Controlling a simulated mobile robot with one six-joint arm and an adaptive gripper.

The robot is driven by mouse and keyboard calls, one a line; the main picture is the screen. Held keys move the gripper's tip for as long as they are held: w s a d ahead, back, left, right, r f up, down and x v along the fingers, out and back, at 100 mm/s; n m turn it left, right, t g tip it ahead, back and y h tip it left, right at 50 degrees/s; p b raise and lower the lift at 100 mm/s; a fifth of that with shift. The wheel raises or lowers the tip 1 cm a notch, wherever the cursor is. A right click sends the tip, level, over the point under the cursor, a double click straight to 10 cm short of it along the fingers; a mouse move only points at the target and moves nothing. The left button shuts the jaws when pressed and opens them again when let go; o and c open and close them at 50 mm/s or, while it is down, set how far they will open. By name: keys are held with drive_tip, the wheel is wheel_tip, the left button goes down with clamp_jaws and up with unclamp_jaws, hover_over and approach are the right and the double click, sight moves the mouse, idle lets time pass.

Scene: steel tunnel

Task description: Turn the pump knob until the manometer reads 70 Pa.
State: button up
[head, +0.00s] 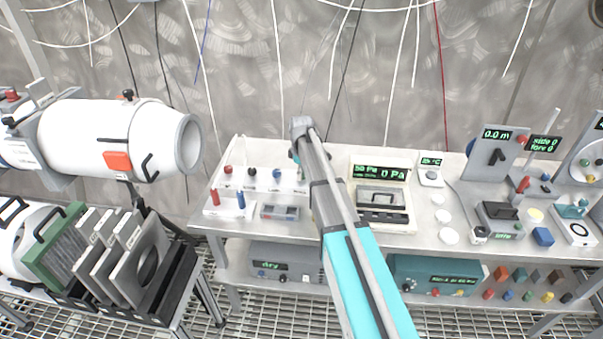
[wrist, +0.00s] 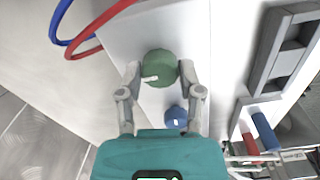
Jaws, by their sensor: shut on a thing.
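A round green knob (wrist: 159,64) with a white pointer mark sits on a white panel (wrist: 120,30) in the wrist view. My gripper (wrist: 160,74) is shut on it, one finger on each side. The white mark points to the left. The manometer (head: 381,173) stands on the bench right of my arm in the head view. Its large green digits read 0 Pa, and smaller text at its upper left looks like 50 Pa. In the head view my arm hides most of the gripper and the held knob.
A blue knob (wrist: 175,117) sits just below the held knob, close to my right finger. Red and blue hoses (wrist: 75,38) loop at the upper left. In the head view a red cylinder (head: 215,197) and a blue cylinder (head: 240,199) stand at the bench front.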

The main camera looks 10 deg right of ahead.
clamp_jaws()
